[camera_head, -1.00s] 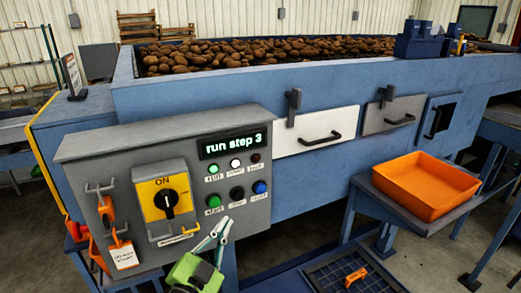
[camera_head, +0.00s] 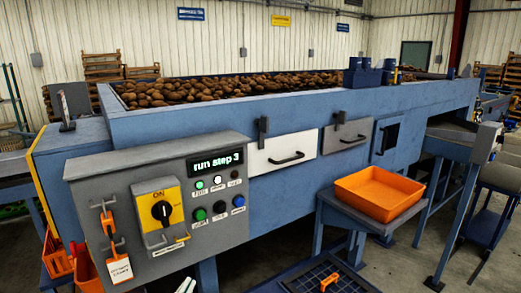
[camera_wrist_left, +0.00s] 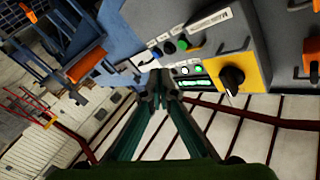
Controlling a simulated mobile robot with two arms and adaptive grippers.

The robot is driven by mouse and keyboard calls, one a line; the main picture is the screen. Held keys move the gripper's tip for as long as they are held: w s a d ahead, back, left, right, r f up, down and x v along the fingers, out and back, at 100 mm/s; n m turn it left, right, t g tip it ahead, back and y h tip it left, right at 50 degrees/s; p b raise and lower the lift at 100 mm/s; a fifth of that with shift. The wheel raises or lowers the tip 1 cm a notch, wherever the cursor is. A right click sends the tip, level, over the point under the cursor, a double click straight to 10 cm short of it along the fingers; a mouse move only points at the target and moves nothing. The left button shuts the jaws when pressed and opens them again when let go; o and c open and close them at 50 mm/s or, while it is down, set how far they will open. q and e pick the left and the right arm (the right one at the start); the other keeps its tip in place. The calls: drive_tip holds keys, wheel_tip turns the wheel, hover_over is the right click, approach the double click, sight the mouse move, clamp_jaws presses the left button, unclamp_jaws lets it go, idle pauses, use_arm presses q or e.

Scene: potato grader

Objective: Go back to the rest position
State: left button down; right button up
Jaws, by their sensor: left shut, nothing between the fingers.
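My left gripper (camera_head: 185,286) barely shows at the bottom edge of the head view, only its fingertips in frame, below the grey control panel (camera_head: 105,185). In the left wrist view its long fingers (camera_wrist_left: 159,85) come together at the tips, shut with nothing between them. The control panel, with a yellow plate and black knob (camera_head: 161,211), shows beyond the fingertips in that view, with no contact visible. The panel's display (camera_head: 215,163) reads "run step 3". My right gripper is in neither view.
The blue grader (camera_head: 290,105) holds a bed of potatoes (camera_head: 230,88). An orange tray (camera_head: 378,194) sits on a stand at the right. An orange object (camera_head: 329,281) lies on a dark grid at the bottom. Orange holders hang left of the panel.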

use_arm(q)
drive_tip(key=s+a+f+n+g+y, duration=0.2)
drive_tip(key=s+f+n+g, duration=0.2)
drive_tip(key=s+f+g, duration=0.55)
drive_tip(key=s+a+f+n+g, duration=0.15)
drive_tip(key=s+f, duration=0.35)
drive_tip(key=s, duration=0.5)
drive_tip(key=s+d+f+n+g, duration=0.1)
drive_tip(key=s+f+g, duration=0.25)
drive_tip(key=s, duration=0.55)
wheel_tip(320, 180, down, 28)
drive_tip(key=s+b, duration=0.2)
drive_tip(key=s+a+f+g+b, duration=0.1)
drive_tip(key=s+f, duration=0.7)
drive_tip(key=f, duration=0.1)
drive_tip(key=s+a+f+g+b, duration=0.1)
drive_tip(key=s+a+f, duration=0.1)
drive_tip(key=s+f, duration=0.7)
drive_tip(key=shift+a+f+y, duration=0.25)
drive_tip(key=shift+f+y, duration=0.15)
drive_tip(key=shift+f, duration=0.3)
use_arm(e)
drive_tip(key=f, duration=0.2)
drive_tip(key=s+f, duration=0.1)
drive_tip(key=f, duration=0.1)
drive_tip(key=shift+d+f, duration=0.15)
